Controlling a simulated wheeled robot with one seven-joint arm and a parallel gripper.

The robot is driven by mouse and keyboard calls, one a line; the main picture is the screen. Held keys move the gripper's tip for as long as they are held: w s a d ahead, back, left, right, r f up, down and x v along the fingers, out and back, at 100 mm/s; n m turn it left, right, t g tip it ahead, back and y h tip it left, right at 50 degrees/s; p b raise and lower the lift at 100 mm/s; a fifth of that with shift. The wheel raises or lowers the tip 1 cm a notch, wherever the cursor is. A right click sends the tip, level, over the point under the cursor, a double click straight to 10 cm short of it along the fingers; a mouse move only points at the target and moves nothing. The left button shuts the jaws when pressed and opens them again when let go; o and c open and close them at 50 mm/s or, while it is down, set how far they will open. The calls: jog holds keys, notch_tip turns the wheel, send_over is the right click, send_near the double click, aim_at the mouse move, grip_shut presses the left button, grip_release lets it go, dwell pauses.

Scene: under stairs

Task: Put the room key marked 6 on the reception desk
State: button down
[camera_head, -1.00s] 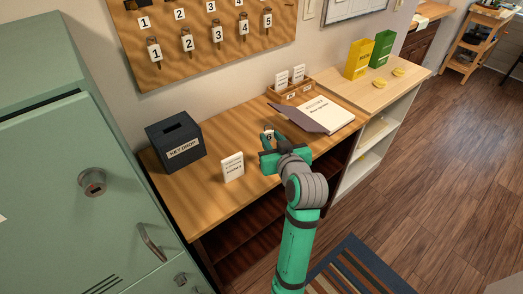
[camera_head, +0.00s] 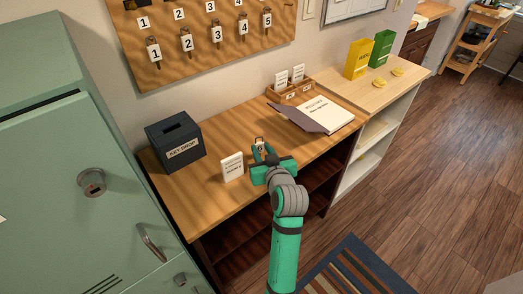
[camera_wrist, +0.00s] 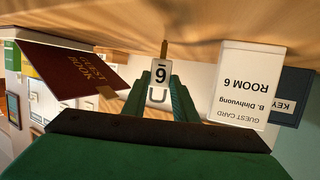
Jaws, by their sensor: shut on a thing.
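My gripper (camera_head: 264,155) is over the front middle of the wooden reception desk (camera_head: 222,201). In the wrist view, which is upside down, my gripper (camera_wrist: 158,92) is shut on the room key (camera_wrist: 160,72). Its white tag bears a 6 and its brass shaft points toward the desk top. In the head view the key (camera_head: 259,142) shows only small at the fingertips. I cannot tell whether it touches the desk. A guest card reading ROOM 6 (camera_head: 232,167) stands on the desk left of my gripper; it also shows in the wrist view (camera_wrist: 247,85).
A dark key drop box (camera_head: 176,142) stands at the desk's left back. A guest book (camera_head: 315,115) lies open to the right, with a card tray (camera_head: 290,91) behind. Numbered keys hang on the wall board (camera_head: 205,62). Bare desk lies between box and book.

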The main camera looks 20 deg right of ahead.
jog(key=c, duration=1.4)
grip_release()
jog(key=shift+c, duration=0.2)
jog(key=v, duration=1.2)
